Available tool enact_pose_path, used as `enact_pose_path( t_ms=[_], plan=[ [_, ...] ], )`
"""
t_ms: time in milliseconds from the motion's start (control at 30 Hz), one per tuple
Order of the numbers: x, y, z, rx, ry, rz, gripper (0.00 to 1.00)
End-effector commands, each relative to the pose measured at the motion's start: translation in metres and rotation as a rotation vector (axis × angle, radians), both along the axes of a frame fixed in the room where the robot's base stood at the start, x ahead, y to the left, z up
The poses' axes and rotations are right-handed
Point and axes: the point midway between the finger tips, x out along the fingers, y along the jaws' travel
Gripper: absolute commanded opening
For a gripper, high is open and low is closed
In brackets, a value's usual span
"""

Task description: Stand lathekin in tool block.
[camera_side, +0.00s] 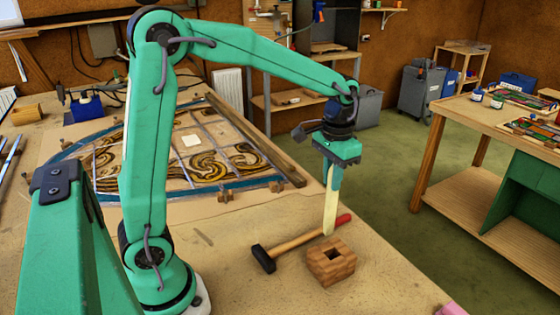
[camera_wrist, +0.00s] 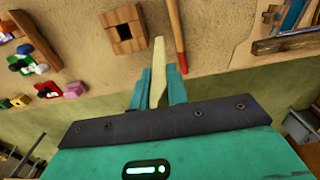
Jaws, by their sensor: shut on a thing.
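The lathekin (camera_side: 331,203) is a pale, cream-coloured flat stick. My gripper (camera_side: 333,172) is shut on its upper end, and it hangs nearly upright. The tool block (camera_side: 331,262) is a brown wooden cube with a square dark hole in its top, standing on the bench. In the side view the lathekin's lower end is above and behind the block, outside the hole. In the wrist view the lathekin (camera_wrist: 158,72) sticks out between the two green fingers (camera_wrist: 159,88), and the tool block (camera_wrist: 124,29) lies to its left, apart from it.
A hammer (camera_side: 290,246) with a red-ended handle lies beside the block; its handle (camera_wrist: 177,35) passes close to the lathekin in the wrist view. The leaded panel (camera_side: 190,150) lies farther back. Several small coloured items (camera_wrist: 35,60) sit near the bench edge.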

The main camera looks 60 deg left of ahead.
Motion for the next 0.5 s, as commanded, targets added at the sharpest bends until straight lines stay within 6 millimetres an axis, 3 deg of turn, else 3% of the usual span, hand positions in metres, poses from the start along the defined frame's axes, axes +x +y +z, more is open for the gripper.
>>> enact_pose_path(
  t_ms=[333,500],
  plan=[
    [0.0,0.0,0.002,0.0,-0.001,0.0,0.0],
    [0.001,0.0,0.017,0.0,-0.004,0.0,0.0]
  ],
)
